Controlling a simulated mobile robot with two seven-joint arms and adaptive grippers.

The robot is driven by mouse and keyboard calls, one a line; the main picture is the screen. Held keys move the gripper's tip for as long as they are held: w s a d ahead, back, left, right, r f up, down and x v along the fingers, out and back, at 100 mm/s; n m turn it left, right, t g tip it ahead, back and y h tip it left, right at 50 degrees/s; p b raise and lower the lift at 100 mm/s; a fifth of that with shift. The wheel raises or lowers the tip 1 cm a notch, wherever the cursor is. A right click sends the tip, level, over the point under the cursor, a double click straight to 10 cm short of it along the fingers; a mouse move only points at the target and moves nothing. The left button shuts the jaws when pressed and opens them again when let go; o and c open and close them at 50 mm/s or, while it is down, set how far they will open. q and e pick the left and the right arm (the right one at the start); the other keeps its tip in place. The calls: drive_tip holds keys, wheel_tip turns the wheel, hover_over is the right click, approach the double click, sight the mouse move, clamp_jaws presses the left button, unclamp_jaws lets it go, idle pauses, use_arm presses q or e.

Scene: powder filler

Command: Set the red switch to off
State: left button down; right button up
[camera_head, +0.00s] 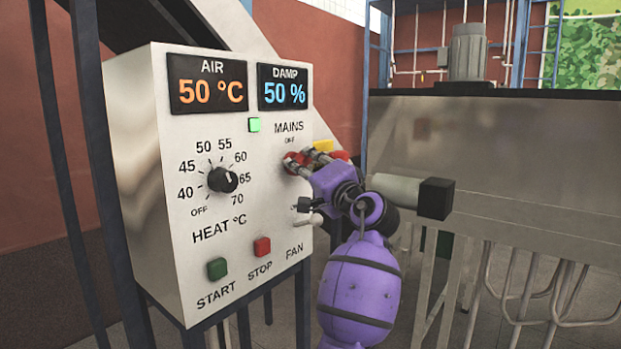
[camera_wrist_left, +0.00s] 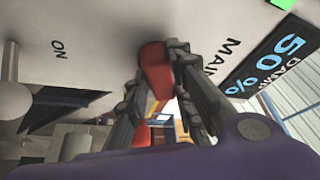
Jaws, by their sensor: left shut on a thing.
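The red switch (camera_head: 294,161) sits under the MAINS and OFF labels on the front of the control panel (camera_head: 150,130). My left gripper (camera_head: 298,163) reaches it from the lower right and is shut on it. In the left wrist view the red switch (camera_wrist_left: 155,68) shows between the two dark fingers (camera_wrist_left: 160,75), close to the panel face. The ON label (camera_wrist_left: 58,48) is to its left there and the MAINS label to its right. The fingers hide part of the switch, so I cannot tell its exact setting. My right gripper is not in view.
A black heat knob (camera_head: 223,180), a green start button (camera_head: 217,268), a red stop button (camera_head: 262,246) and a pale fan lever (camera_head: 309,220) share the panel. A yellow part (camera_head: 322,146) shows behind my gripper. A large metal tank (camera_head: 500,150) stands at right.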

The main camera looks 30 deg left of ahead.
use_arm(q)
drive_tip(key=n+g+y+b, duration=0.1)
drive_tip(key=n+b, duration=0.3)
drive_tip(key=n+g+y+b, duration=0.1)
drive_tip(key=n+g+b, duration=0.1)
drive_tip(key=n+b, duration=0.2)
drive_tip(key=n+g+y+b, duration=0.1)
drive_tip(key=n+b, duration=0.3)
drive_tip(key=b, duration=0.2)
drive_tip(key=shift+w+f+n+g+y, duration=0.15)
drive_tip(key=shift+w+n+g+y, duration=0.15)
drive_tip(key=shift+n+y, duration=0.1)
drive_tip(key=n+g+b, duration=0.1)
drive_tip(key=n+b, duration=0.1)
drive_tip(key=shift+n, duration=0.3)
drive_tip(key=shift+r+n+g+y+b, duration=0.3)
drive_tip(key=shift+n+g+b, duration=0.3)
drive_tip(key=shift+n+b, duration=0.15)
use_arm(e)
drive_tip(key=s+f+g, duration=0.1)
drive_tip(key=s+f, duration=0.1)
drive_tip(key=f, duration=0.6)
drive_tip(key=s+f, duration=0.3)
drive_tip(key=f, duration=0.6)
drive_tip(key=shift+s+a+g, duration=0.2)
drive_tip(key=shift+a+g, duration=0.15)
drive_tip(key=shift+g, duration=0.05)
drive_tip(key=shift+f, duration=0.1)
